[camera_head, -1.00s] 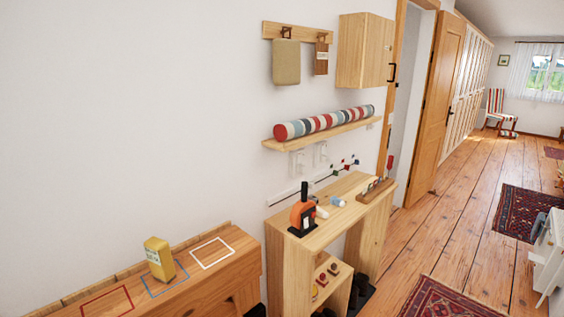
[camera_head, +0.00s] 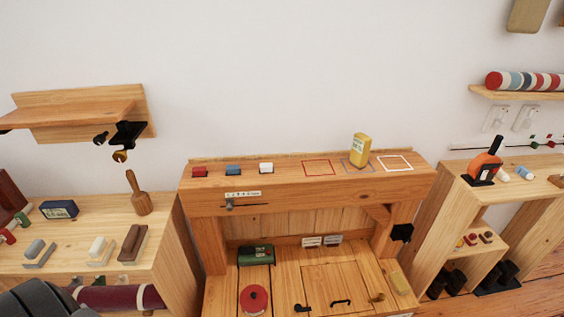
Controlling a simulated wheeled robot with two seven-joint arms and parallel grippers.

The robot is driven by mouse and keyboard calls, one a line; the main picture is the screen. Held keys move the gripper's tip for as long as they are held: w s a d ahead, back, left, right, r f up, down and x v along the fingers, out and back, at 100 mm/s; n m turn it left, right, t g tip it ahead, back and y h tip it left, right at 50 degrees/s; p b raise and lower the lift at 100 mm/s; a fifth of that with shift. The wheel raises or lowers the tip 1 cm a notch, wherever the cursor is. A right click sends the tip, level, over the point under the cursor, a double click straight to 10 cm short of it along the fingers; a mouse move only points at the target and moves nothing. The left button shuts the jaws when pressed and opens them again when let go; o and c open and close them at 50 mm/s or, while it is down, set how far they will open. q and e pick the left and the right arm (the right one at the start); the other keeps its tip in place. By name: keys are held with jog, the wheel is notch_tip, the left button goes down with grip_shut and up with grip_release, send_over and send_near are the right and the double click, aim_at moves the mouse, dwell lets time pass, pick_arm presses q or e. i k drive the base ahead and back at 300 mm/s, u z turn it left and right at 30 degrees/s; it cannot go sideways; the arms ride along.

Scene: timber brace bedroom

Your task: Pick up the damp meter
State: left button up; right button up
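A yellow block-shaped device (camera_head: 360,150) with a pale label or screen on its front looks like the damp meter, though its markings are too small to read. It stands upright at the blue outline (camera_head: 344,163) on top of the wooden bench's raised shelf (camera_head: 300,185). Neither of my grippers shows in the head view. A dark grey rounded shape at the bottom left may be part of my arm.
Red, blue and white blocks (camera_head: 266,168) sit left of the red outline (camera_head: 318,168); the white outline (camera_head: 396,163) is empty. An orange tool (camera_head: 484,165) stands on the right-hand unit.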

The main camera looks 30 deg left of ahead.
aim_at(361, 145)
jog(key=u, duration=0.1)
jog(key=k, duration=0.4)
jog(key=u, duration=0.7)
jog(key=i, duration=1)
jog(key=u, duration=2.9)
jog(key=k, duration=1.1)
jog(key=z, duration=0.05)
